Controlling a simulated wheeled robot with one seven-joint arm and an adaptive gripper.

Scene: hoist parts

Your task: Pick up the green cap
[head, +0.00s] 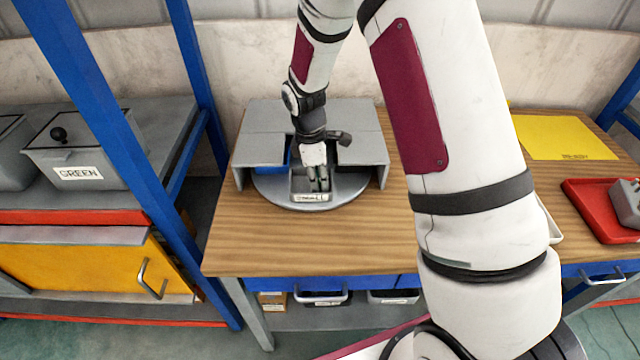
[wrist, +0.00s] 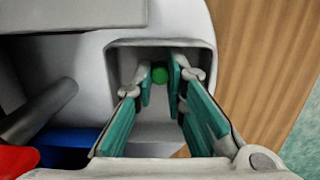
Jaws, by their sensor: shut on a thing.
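The green cap (wrist: 160,74) is a small round green piece in the wrist view. It sits between the tips of my gripper (wrist: 161,88), whose teal-lined fingers are shut on it. It is over a square grey compartment (wrist: 122,60) of the round grey turntable (head: 268,194). I cannot tell whether the cap still touches the compartment floor. In the head view my gripper (head: 319,184) points down into the front compartment, and the cap is too small or hidden to make out there.
A grey cover (head: 262,118) stands over the turntable's back and sides, close around my gripper. A grey box labelled GREEN (head: 85,165) stands on the left shelf. A yellow mat (head: 565,138) and red tray (head: 590,205) lie at right.

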